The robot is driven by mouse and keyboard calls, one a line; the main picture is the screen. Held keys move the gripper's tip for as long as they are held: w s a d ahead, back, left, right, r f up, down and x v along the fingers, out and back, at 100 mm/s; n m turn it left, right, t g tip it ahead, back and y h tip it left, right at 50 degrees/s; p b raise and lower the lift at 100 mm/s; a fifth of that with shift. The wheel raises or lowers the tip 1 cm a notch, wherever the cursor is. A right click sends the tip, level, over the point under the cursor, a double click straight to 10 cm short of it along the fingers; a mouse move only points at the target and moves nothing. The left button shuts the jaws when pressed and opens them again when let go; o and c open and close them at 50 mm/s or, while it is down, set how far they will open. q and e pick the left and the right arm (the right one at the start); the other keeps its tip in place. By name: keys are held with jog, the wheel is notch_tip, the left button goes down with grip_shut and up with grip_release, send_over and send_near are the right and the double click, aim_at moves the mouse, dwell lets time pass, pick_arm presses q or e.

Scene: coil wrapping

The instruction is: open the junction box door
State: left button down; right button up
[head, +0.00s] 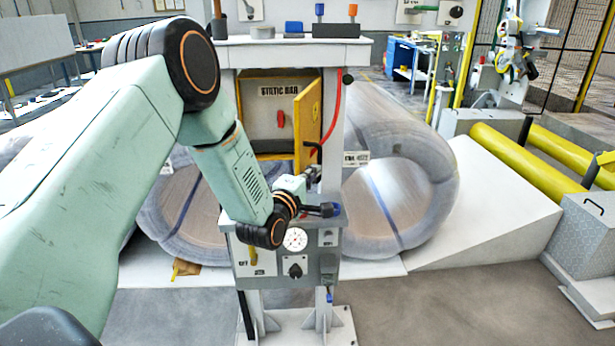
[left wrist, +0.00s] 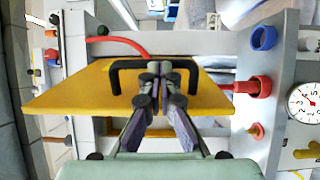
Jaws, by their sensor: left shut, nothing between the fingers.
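The junction box (head: 279,115) is set in the grey stand in the head view. It has a yellow frame, and inside it a grey panel shows a label and a red switch. Its yellow door (head: 308,118) stands open, swung outward on the right side. The door also fills the middle of the left wrist view (left wrist: 70,90), with a black bar handle (left wrist: 117,78) on it.
A grey control panel (head: 328,262) with a gauge (head: 295,239) and knobs sits below the gripper. A red cable (head: 334,115) runs beside the door. Large wrapped coils (head: 400,195) stand behind the stand. A white ramp (head: 490,215) and yellow rollers (head: 530,160) lie to the right.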

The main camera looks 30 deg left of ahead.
pick_arm(q)
jog(key=w+d+b, duration=0.1)
jog(key=d, duration=0.1)
jog(key=w+d+b, duration=0.1)
jog(key=shift+d+f, duration=0.1)
jog(key=shift+d, duration=0.4)
